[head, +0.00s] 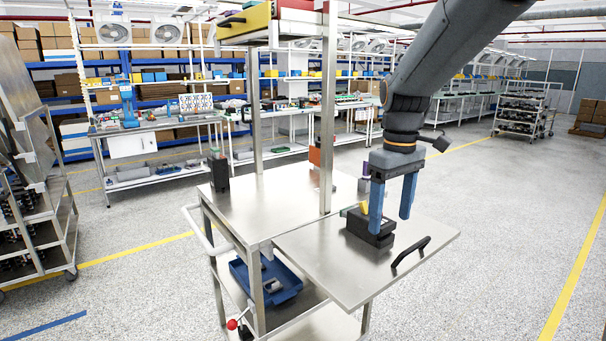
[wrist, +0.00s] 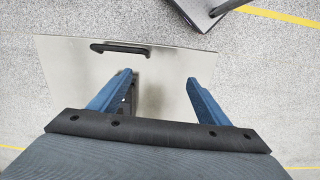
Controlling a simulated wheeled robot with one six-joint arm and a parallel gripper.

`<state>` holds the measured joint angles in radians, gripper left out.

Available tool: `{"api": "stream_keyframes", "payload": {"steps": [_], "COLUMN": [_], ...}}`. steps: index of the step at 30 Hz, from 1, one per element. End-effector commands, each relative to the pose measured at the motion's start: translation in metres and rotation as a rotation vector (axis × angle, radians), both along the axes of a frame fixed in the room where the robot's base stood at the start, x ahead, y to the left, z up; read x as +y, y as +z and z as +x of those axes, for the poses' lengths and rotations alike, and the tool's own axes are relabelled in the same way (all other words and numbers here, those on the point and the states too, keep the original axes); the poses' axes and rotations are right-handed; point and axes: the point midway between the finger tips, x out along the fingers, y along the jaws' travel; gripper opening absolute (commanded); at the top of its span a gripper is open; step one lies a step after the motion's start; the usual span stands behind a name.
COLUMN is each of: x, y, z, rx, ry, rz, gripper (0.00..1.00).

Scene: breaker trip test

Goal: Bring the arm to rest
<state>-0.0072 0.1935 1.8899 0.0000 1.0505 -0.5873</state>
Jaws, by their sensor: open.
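My gripper (head: 391,222) hangs from my arm at the right of the head view, its two blue fingers pointing down and apart. It is open with nothing between the fingers. In the wrist view the fingers (wrist: 160,80) show spread over the shelf (wrist: 164,70), and a dark thing beside the left finger is mostly hidden.
A black handle (head: 411,252) is fixed to the shelf near its right edge. The steel cart (head: 285,200) has uprights, a black block (head: 218,172) at the left and a blue bin (head: 265,279) below. A rack (head: 40,210) stands far left.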

Motion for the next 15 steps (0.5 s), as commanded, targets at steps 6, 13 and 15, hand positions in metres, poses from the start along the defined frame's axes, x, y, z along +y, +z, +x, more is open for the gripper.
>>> {"api": "stream_keyframes", "payload": {"steps": [6, 13, 15], "x": [0.001, 0.0, -0.001], "y": [-0.024, -0.062, -0.076], "z": [-0.019, -0.054, -0.069], "rx": [-0.012, -0.036, -0.045], "ry": [-0.076, -0.211, -0.266], "rz": [0.001, 0.007, 0.01], "gripper": [0.7, 0.7, 0.7]}}
